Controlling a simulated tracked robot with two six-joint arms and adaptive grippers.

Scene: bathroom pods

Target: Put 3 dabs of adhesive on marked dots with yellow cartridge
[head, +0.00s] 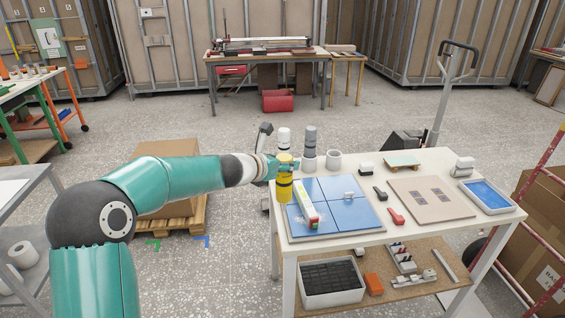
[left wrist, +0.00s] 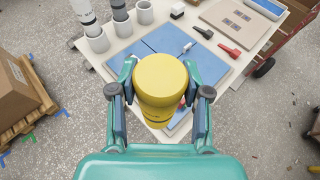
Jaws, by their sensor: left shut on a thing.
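My left gripper (head: 284,168) is shut on the yellow cartridge (head: 283,188), which hangs roughly upright at the table's left edge, beside the blue tiled panel (head: 349,211). In the left wrist view the yellow cartridge (left wrist: 161,82) sits between the two fingers of the left gripper (left wrist: 160,74) and hides part of the blue panel (left wrist: 160,43). Its tip is hidden there. A white cartridge (head: 284,138) and a grey cartridge (head: 310,137) stand in holders at the back left. An empty holder (head: 333,159) is beside them. I cannot make out marked dots. My right gripper is not in view.
A white, red and green item (head: 307,209) and a small white piece (head: 349,195) lie on the panel. A crate (head: 331,297) stands below.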

